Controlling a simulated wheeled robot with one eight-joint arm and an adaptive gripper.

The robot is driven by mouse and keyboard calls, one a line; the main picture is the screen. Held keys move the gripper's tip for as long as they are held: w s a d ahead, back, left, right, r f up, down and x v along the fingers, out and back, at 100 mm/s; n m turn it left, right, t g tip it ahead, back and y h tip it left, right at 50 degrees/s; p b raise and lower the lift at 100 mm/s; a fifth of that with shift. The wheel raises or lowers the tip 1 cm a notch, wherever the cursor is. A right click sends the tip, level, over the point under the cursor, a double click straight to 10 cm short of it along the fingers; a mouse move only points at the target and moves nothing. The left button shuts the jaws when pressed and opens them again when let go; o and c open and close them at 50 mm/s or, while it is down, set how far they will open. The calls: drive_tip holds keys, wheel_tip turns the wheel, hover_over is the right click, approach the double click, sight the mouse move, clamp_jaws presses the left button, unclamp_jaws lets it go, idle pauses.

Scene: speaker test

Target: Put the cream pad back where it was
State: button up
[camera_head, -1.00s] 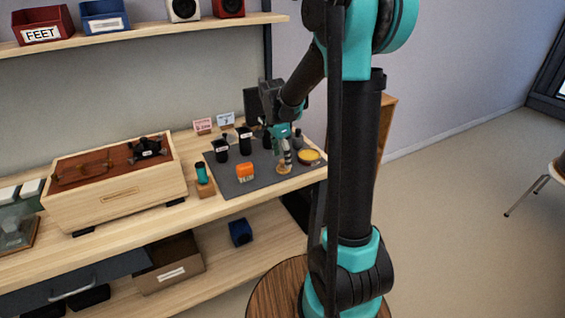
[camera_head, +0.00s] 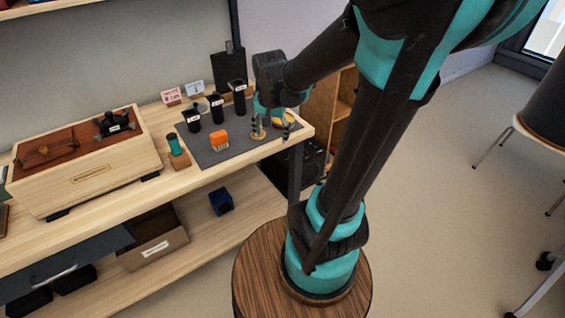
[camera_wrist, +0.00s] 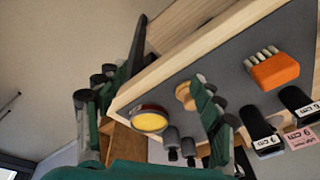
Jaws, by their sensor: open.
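My gripper (camera_head: 271,129) is open and empty over the right end of the grey mat (camera_head: 215,150). In the wrist view its fingers (camera_wrist: 150,88) stand wide apart. A round tin with a yellow face (camera_wrist: 150,120) shows between them; the head view shows it partly hidden behind the gripper (camera_head: 282,119). A small round tan piece (camera_wrist: 183,94) lies on the mat beside the right finger, which partly covers it. It may be the cream pad, but I cannot tell for sure. In the head view it is mostly hidden by a finger.
An orange brush (camera_head: 219,140) lies on the mat. Several black labelled cups (camera_head: 216,109) stand along its back. A teal-topped bottle (camera_head: 175,145) stands left of the mat, beside a wooden box (camera_head: 92,180). The table's right edge is close to my gripper.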

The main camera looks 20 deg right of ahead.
drive_tip(key=s+d+f+n+t, duration=0.1)
drive_tip(key=s+f+n, duration=0.5)
drive_tip(key=s, duration=0.4)
drive_tip(key=shift+s+d+f+n+t, duration=0.25)
drive_tip(key=shift+d+f+n+t, duration=0.05)
drive_tip(key=shift+f+n+t, duration=0.15)
